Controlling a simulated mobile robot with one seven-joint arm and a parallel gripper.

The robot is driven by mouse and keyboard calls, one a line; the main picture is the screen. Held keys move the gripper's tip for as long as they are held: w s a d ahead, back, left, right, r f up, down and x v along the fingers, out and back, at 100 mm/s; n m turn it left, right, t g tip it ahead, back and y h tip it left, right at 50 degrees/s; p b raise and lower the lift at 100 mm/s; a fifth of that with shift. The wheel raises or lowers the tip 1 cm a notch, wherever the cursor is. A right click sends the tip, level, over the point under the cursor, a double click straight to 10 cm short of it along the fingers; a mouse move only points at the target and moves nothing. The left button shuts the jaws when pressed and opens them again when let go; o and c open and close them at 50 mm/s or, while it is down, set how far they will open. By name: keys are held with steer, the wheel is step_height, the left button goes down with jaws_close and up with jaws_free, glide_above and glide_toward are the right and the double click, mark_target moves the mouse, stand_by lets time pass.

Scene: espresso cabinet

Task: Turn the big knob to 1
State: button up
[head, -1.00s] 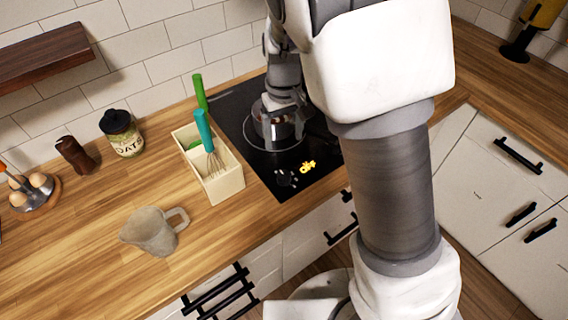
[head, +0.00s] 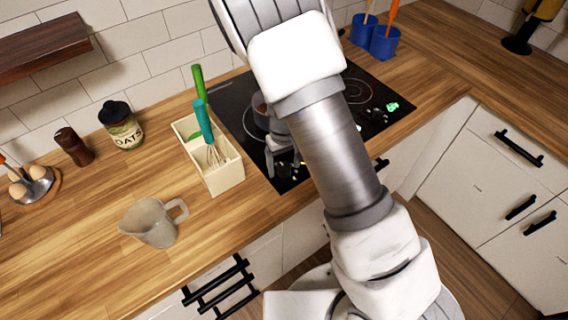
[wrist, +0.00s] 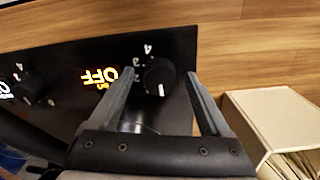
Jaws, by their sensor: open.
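A round black knob (wrist: 159,77) with a white pointer mark sits on the black cooktop panel. In the wrist view its mark points down, and small numbers lie along its left side. My gripper (wrist: 163,73) is open, with its fingers on either side of this knob; I cannot tell whether they touch it. A second black knob (wrist: 27,88) is further left, beyond an orange lit OFF display (wrist: 98,75). In the head view my gripper (head: 278,158) is low over the front left of the cooktop (head: 235,100). The nearer knob is not clear there.
A cream utensil box (head: 222,178) with a whisk stands just left of the cooktop. A pot (head: 261,108) on the cooktop is partly hidden by my arm. A grey jug (head: 150,222) is on the counter. Blue cups (head: 384,42) stand behind the cooktop.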

jaws_close()
stand_by(0.4)
steer(key=shift+m, duration=0.4)
steer(key=m, duration=0.3)
steer(key=shift+m+p, duration=0.4)
steer(key=shift+m, duration=1.6)
jaws_free()
